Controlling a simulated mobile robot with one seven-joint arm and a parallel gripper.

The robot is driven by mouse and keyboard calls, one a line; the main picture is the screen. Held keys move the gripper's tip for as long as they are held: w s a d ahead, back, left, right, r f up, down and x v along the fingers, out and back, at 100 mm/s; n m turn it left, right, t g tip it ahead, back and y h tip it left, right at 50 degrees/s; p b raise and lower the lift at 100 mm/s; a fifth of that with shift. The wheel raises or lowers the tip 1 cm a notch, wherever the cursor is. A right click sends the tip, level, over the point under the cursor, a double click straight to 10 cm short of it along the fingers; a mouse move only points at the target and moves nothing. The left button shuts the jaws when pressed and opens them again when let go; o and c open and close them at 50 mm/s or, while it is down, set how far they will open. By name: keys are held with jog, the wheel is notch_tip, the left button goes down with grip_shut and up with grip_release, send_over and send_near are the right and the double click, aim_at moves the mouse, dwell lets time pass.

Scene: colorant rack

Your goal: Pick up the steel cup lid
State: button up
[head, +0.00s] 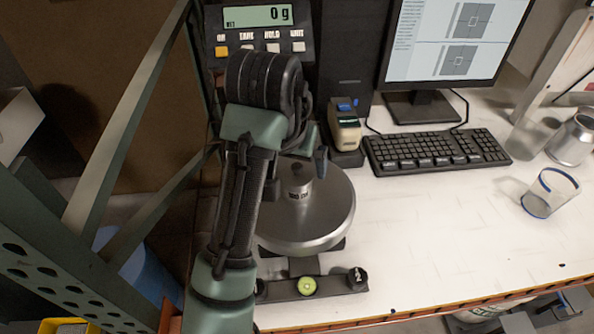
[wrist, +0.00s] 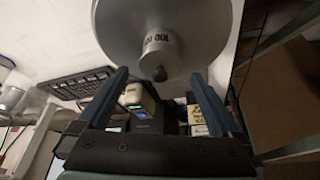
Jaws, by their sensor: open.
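A metal cup (head: 571,140) lies at the far right of the bench; I cannot clearly tell a separate lid on it. A wide round steel plate (head: 325,215) sits on the scale, with a small steel piece (head: 299,192) on it marked "100" and topped by a dark knob. In the wrist view the plate (wrist: 205,28) fills the top, and the marked piece (wrist: 158,42) points down between the fingers. My gripper (wrist: 158,76) is open and empty, its fingers either side of the knob, apparently not touching it. In the head view my arm hides part of the gripper and plate.
The scale display (head: 258,17) reads 0 g. A label printer (head: 344,130), keyboard (head: 437,148) and monitor (head: 450,40) stand behind. A clear blue-rimmed cup (head: 550,193) and a glass (head: 530,135) stand right. The bench front right is clear. A green metal frame (head: 125,125) is left.

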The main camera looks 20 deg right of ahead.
jog(key=shift+x, duration=1.05)
jog(key=shift+r, duration=0.1)
jog(key=c, duration=1.4)
